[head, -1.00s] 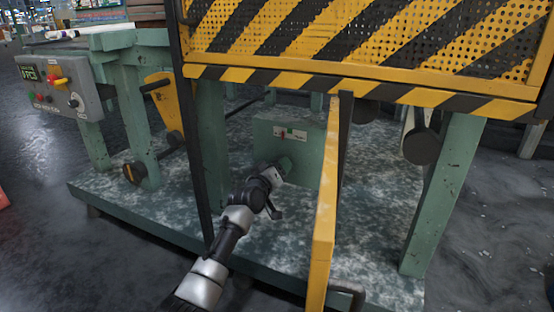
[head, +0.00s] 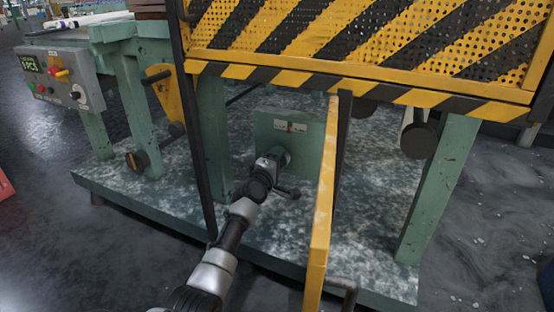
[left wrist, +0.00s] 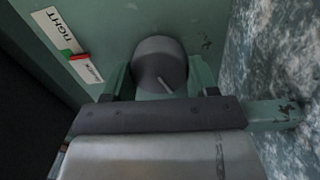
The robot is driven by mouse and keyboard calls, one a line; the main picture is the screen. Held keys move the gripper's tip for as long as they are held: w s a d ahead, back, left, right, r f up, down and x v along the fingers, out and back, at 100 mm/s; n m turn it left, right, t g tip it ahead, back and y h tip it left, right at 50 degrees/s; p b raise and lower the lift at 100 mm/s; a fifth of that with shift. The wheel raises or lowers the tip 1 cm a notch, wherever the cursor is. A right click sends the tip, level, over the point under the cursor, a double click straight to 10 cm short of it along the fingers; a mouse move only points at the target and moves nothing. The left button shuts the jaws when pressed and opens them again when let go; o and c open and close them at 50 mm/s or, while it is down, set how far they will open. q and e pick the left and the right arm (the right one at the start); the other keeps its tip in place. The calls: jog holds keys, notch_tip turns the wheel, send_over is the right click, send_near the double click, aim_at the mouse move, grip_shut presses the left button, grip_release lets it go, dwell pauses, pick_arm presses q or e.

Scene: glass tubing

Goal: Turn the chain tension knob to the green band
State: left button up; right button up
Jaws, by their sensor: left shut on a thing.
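The tension knob (left wrist: 158,60) is a dark grey round knob with a light line on its face, on a green box (head: 304,152) under the guard. My left gripper (head: 281,157) is shut on the knob; in the left wrist view its green fingers lie on either side of it. A white scale plate (head: 298,126) is above the knob, with a red marker (head: 290,128) near its middle. In the left wrist view the plate (left wrist: 53,29) reads TIGHT at one end, with the red marker (left wrist: 67,55) beside a small green band (left wrist: 76,45). My right gripper is out of view.
A yellow bar (head: 323,210) stands close to the right of my arm. A dark post (head: 202,150) is on its left. The striped guard (head: 350,40) hangs above. A control panel (head: 58,80) is at the far left.

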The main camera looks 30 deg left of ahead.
pick_arm(q)
jog(key=shift+n, duration=0.6)
jog(key=o, duration=0.9)
jog(key=shift+s, duration=0.1)
